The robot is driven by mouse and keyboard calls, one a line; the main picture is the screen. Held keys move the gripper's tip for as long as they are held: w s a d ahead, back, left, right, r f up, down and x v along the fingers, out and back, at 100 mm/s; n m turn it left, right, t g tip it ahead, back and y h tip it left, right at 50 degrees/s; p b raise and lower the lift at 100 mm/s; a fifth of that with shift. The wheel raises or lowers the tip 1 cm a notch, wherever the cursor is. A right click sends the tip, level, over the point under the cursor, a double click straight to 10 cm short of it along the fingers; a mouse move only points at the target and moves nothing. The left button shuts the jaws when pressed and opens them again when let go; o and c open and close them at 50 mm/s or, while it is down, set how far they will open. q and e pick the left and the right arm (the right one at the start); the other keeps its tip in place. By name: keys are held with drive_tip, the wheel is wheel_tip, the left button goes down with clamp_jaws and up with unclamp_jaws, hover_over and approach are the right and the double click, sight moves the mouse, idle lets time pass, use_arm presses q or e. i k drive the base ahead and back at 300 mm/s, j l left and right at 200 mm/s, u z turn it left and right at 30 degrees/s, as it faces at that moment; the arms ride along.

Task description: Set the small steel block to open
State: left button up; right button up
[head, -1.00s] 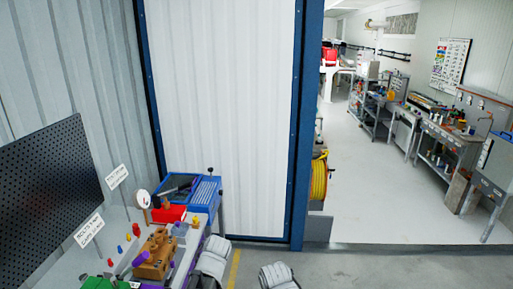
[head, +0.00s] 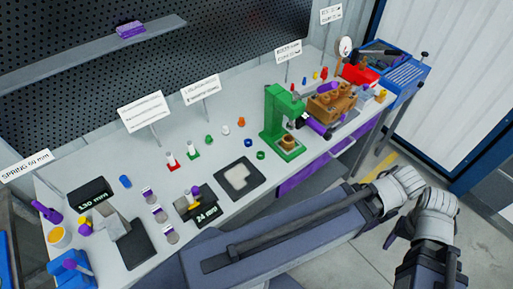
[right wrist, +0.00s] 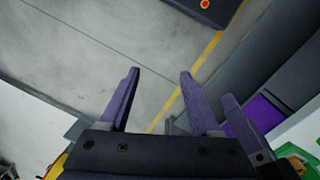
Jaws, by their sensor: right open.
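A grey, steel-looking block (head: 112,222) stands at the left end of the bench beside a dark plate (head: 135,246) in the head view. Small pale pieces also stand near the brown pump body (head: 333,104) at the right end. I cannot tell for sure which is the small steel block or how it is set. My right gripper (right wrist: 160,78) shows in the right wrist view with its purple fingers apart, empty, over bare floor in front of the bench. In the head view its fingers are hard to make out. My left gripper is not in view.
The light bench (head: 75,163) carries a green press (head: 278,122), a dark tray (head: 253,187), small coloured parts and sign cards. A pegboard stands behind. A red box (head: 360,74) and blue toolbox (head: 406,72) are at the far right. Floor with a yellow line lies in front.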

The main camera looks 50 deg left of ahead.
sight(198, 197)
drive_tip(key=k+j+u, duration=0.1)
drive_tip(key=u, duration=2.25)
